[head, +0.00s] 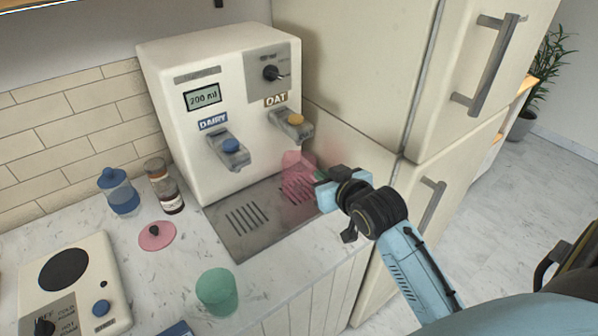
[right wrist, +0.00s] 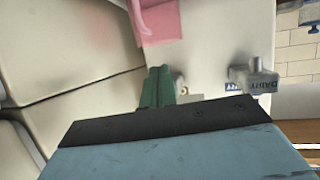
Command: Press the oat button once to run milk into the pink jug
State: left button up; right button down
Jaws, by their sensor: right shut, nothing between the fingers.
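The white milk dispenser (head: 185,120) stands on the counter, its display reading about 200 ml. The oat button (head: 295,119) is yellow, on the spout under the OAT label at the right of the dispenser. The pink, see-through jug (head: 297,172) stands on the drip tray (head: 225,240) below the oat spout; it also shows at the top of the right wrist view (right wrist: 160,22). My right gripper (head: 321,177) is beside the jug, lower than the oat button and apart from it. Its green fingers (right wrist: 157,86) are shut and empty. My left gripper is out of view.
The dairy spout with its blue button (head: 231,146) is left of the oat spout. A cream fridge (head: 370,70) rises close on the right.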

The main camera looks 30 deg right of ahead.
jog(key=w+a+r+n+t+y, duration=0.1)
jog(key=w+a+r+n+t, duration=0.15)
jog(key=r, duration=0.45)
jog(key=w+a+r+n+t+y, duration=0.1)
jog(key=w+r+n+t+y, duration=0.2)
jog(key=r, duration=0.4)
jog(key=w+a+r+n+t, duration=0.2)
jog(key=w+r+t, duration=0.15)
jog(key=r, duration=0.35)
jog(key=s+a+r+n+g+y+p, duration=0.1)
jog(key=a+r+n+g+y, duration=0.3)
jog(key=a+n+y, duration=0.55)
jog(key=s+a+r+n+g+y, duration=0.1)
jog(key=a+r+n+g+y, duration=0.4)
jog(key=n, duration=0.7)
jog(key=w+d+f+n+g+h, duration=0.3)
jog(key=d+f+n+g+h, duration=0.15)
jog(key=f, duration=0.35)
jog(key=w+d+m+h, duration=0.1)
jog(key=d+h, duration=0.4)
jog(key=d, duration=0.3)
jog(key=w+d+f+m+h+p, duration=0.1)
jog(key=w+d+m+h, duration=0.1)
jog(key=d+h, duration=0.3)
jog(key=d, duration=0.4)
jog(key=shift+d+f+h, duration=0.15)
jog(key=shift+f+h, duration=0.15)
